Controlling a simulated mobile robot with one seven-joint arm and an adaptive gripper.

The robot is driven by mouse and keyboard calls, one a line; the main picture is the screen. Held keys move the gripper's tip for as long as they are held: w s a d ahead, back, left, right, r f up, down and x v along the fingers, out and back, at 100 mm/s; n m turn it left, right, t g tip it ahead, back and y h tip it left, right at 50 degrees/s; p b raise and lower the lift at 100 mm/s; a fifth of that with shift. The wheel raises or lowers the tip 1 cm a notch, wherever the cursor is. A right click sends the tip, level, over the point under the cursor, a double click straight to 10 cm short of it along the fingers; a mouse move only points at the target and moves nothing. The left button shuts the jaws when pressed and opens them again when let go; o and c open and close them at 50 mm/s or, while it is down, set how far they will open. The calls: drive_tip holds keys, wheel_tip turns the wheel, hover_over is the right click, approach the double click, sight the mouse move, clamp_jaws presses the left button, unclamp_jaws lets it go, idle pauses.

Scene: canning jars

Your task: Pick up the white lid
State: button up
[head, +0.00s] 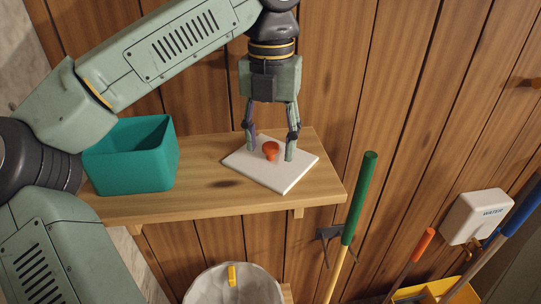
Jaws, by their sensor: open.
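The white lid (285,178) is a flat square piece lying on the wooden shelf, with an orange-red knob (270,150) standing up near its middle. My gripper (270,156) points down over the lid, with its two fingers apart on the left and right of the knob. The fingertips are low, close to the lid's top; I cannot tell whether they touch it. The knob shows between the fingers, and a visible gap lies on both sides of it.
A teal open box (132,181) stands on the shelf (215,206) to the left. Below are a whitish bin (222,289) with a yellow clip, a green-handled tool (359,200) and a yellow bucket (440,291). A white WATER box (476,216) is on the plank wall (400,100).

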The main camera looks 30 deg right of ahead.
drive_tip(key=shift+f, duration=0.75)
drive_tip(key=shift+c, duration=0.2)
clamp_jaws()
